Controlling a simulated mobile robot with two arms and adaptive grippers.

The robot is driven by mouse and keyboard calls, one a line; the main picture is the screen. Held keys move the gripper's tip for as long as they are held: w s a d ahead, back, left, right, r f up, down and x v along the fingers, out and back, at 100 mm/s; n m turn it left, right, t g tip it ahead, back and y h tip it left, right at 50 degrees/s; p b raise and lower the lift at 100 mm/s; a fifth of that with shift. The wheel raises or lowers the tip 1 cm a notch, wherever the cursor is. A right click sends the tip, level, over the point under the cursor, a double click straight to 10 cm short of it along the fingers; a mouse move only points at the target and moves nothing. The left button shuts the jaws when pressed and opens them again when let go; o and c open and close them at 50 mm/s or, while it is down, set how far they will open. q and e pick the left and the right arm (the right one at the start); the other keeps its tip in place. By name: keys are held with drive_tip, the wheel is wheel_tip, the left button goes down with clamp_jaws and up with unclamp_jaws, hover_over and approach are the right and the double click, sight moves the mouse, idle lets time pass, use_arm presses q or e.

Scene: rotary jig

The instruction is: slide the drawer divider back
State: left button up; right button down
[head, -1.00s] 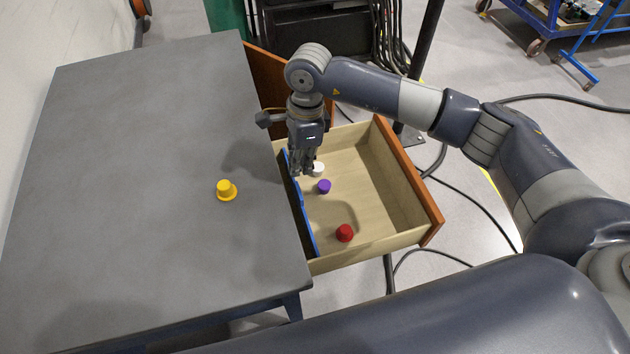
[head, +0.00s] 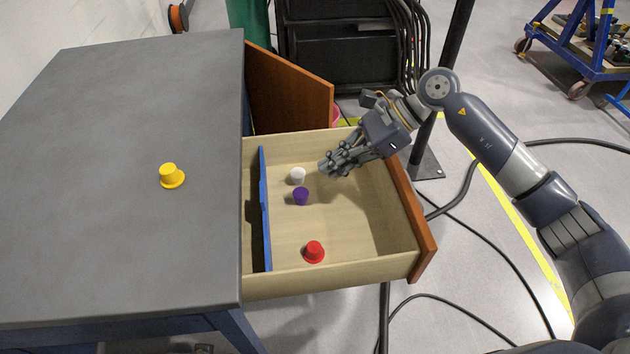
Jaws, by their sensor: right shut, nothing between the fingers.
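The blue drawer divider (head: 265,215) stands across the left part of the open wooden drawer (head: 345,270), a short way out from the table edge. A narrow strip of drawer floor shows to its left. My right gripper (head: 324,169) is shut and empty above the drawer, to the right of the divider and apart from it. A white piece (head: 298,176), a purple piece (head: 301,196) and a red piece (head: 314,252) are in the drawer, all to the right of the divider. My left gripper is not in view.
The grey table (head: 110,240) is at the left, with a yellow piece (head: 171,176) on it. An open orange-brown door (head: 290,90) stands behind the drawer. A black pole (head: 445,90) and floor cables lie beyond the drawer front at the right.

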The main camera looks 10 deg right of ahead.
sight(262, 193)
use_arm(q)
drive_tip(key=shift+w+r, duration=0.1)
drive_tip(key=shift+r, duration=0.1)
use_arm(e)
drive_tip(key=a+r+x, duration=0.2)
drive_tip(key=x, duration=1)
drive_tip(key=a+b, duration=0.1)
drive_tip(key=a, duration=0.4)
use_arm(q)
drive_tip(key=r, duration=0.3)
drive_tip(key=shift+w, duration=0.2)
use_arm(e)
drive_tip(key=shift+d, duration=0.1)
drive_tip(key=v, duration=1.2)
